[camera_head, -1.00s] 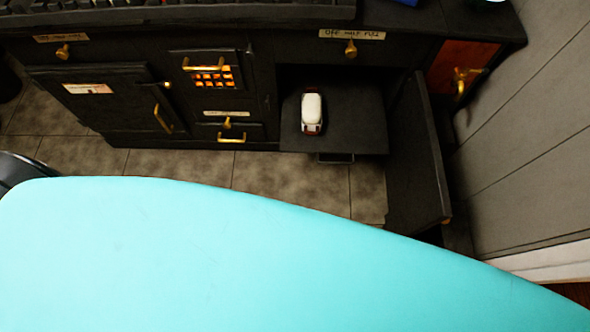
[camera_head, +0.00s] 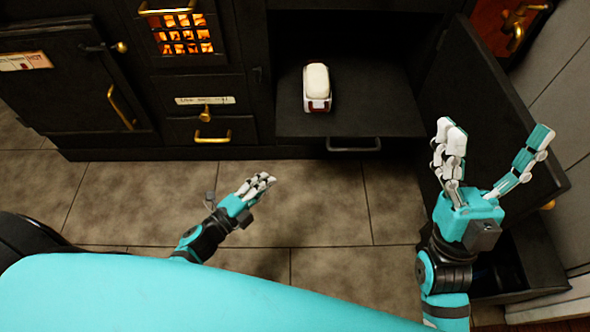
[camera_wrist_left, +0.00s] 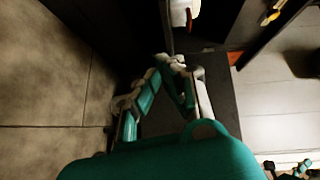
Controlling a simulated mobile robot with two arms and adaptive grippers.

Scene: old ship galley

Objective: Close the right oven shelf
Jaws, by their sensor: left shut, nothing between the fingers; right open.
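The right oven shelf (camera_head: 365,105) is a dark flat plate, pulled out from the dark right oven opening (camera_head: 370,35). A dark bar handle (camera_head: 353,145) shows at its front edge. My right gripper (camera_head: 495,140) is open with fingers spread, right of the shelf, in front of the open oven door.
The dark oven door (camera_head: 485,90) stands open at the right. A glowing fire grate (camera_head: 180,33) and a closed drawer with a brass handle (camera_head: 210,138) lie left of the shelf. Tiled floor (camera_head: 330,200) in front is clear. A grey wall (camera_head: 560,85) bounds the right.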

